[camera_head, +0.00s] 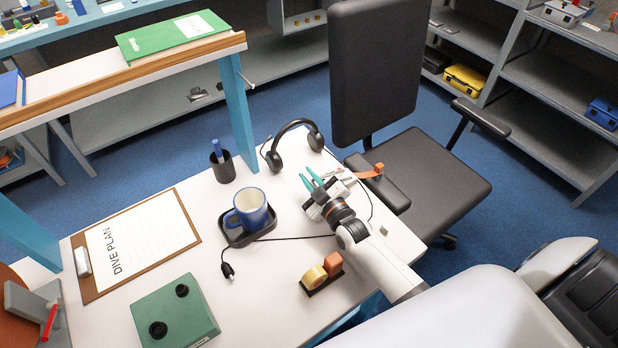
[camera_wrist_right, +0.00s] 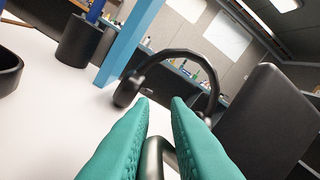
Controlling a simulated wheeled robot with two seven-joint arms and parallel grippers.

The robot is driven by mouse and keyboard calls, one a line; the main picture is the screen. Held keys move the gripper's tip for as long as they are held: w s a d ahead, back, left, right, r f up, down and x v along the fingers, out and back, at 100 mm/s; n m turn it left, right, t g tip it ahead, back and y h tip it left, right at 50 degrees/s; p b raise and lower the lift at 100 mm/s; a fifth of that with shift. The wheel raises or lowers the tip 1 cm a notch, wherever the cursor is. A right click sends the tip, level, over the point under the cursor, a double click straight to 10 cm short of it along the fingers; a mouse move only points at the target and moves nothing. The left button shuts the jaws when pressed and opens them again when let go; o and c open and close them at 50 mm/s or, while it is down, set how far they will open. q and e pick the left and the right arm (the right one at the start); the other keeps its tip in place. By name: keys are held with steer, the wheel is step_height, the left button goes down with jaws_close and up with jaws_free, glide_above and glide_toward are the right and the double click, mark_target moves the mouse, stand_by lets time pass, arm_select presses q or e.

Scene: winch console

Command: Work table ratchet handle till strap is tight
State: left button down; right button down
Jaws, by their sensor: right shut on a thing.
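My right gripper (camera_head: 312,181) reaches in from the lower right, with teal fingers pointing toward the back of the white table. In the right wrist view its fingers (camera_wrist_right: 160,110) are shut on a grey metal bar, the ratchet handle (camera_wrist_right: 156,158). The ratchet (camera_head: 312,211) sits near the table's right edge, mostly hidden under my gripper and wrist. The orange strap (camera_head: 372,172) shows beside it at the table's edge, toward the chair. I cannot tell how taut the strap is. My left gripper is not in view.
Black headphones (camera_head: 292,145) lie just behind the gripper. A blue-and-white mug (camera_head: 250,208) on a black tray stands left of it, with a cable between. An orange and yellow block set (camera_head: 322,272) is in front. A black chair (camera_head: 430,185) stands close at right.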

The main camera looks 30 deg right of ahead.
steer(key=shift+d+r+m+p, duration=0.15)
steer(key=shift+r+m+p, duration=0.15)
steer(key=shift+r, duration=0.2)
steer(key=d+r+m+p, duration=0.1)
steer(key=m, duration=0.1)
steer(key=d+r+m+p, duration=0.1)
steer(key=d+r+m, duration=0.1)
steer(key=d+r+m+p, duration=0.1)
steer(key=r+m+p, duration=0.1)
steer(key=shift+w+d+r+m+g, duration=0.1)
steer(key=shift+w+d+m+g, duration=0.2)
steer(key=shift+m, duration=0.1)
steer(key=shift+w+d+r+m, duration=0.1)
steer(key=shift+d+r+m, duration=0.15)
steer(key=shift+d+m, duration=0.35)
steer(key=shift+w+d+r+m, duration=0.1)
steer(key=shift+d+r+m, duration=0.15)
steer(key=shift+d+m, duration=0.3)
steer(key=shift+d+r, duration=0.1)
steer(key=shift+d, duration=0.4)
steer(key=c, duration=1.5)
jaws_free()
steer(key=shift+d, duration=0.2)
